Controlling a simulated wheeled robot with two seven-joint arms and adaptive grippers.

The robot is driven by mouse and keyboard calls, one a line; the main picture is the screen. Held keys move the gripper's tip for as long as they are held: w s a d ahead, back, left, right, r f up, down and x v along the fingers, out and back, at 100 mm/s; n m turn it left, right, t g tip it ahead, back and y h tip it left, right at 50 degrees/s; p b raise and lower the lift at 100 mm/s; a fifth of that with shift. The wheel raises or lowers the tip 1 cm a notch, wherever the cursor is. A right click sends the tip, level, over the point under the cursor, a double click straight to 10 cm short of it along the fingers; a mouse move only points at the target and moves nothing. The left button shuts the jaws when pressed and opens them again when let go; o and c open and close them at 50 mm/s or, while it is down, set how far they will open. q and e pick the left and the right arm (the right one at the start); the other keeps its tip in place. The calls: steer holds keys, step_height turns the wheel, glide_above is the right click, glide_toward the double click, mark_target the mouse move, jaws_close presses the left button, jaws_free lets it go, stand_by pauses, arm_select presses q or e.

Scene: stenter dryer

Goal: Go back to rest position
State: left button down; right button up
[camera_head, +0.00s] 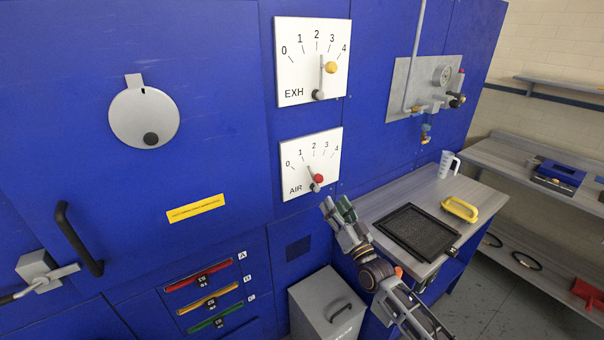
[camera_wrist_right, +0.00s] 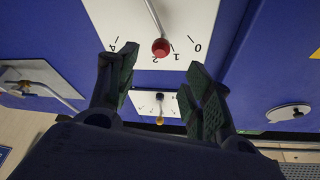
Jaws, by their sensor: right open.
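My right gripper (camera_head: 338,212) is open and empty, just below the AIR dial (camera_head: 311,162) on the blue machine front. In the right wrist view its two fingers (camera_wrist_right: 160,95) stand apart, with the AIR dial's red knob (camera_wrist_right: 160,47) seen upside down beyond them. The red knob (camera_head: 318,178) sits on a lever pointing near 1 to 2. The gripper looks apart from the knob. The EXH dial (camera_head: 300,60) above has a yellow knob (camera_head: 331,67) and a grey lever. My left gripper is not in view.
A grey bin (camera_head: 328,305) stands below my right arm. A black door handle (camera_head: 78,240) juts out at left.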

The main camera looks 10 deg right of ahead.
steer(key=s+d+f+g+h, duration=0.1)
steer(key=s+f+g, duration=0.1)
steer(key=f, duration=1)
steer(key=s+d+f+n+g+h, duration=0.1)
steer(key=s+f+g, duration=0.15)
steer(key=f, duration=0.85)
steer(key=s+d+f+g+h, duration=0.1)
steer(key=f+g, duration=0.2)
steer(key=f, duration=0.9)
steer(key=s+f+n+g, duration=0.1)
steer(key=s+f+g, duration=0.2)
steer(key=s+f, duration=0.6)
steer(key=s+f+g, duration=0.2)
steer(key=s+f, duration=0.5)
steer(key=f, duration=0.5)
steer(key=s+a+f+g, duration=0.1)
steer(key=s+f, duration=0.4)
steer(key=s, duration=0.6)
steer(key=s+f+n+g+h, duration=0.1)
steer(key=s+f+g, duration=0.3)
steer(key=s, duration=0.8)
steer(key=s+a+f+n+g, duration=0.1)
steer(key=s+f+g, duration=0.2)
steer(key=s+f, duration=0.4)
steer(key=s, duration=0.5)
steer(key=shift+a+h, duration=0.3)
steer(key=shift+a, duration=0.05)
steer(key=shift+n, duration=0.3)
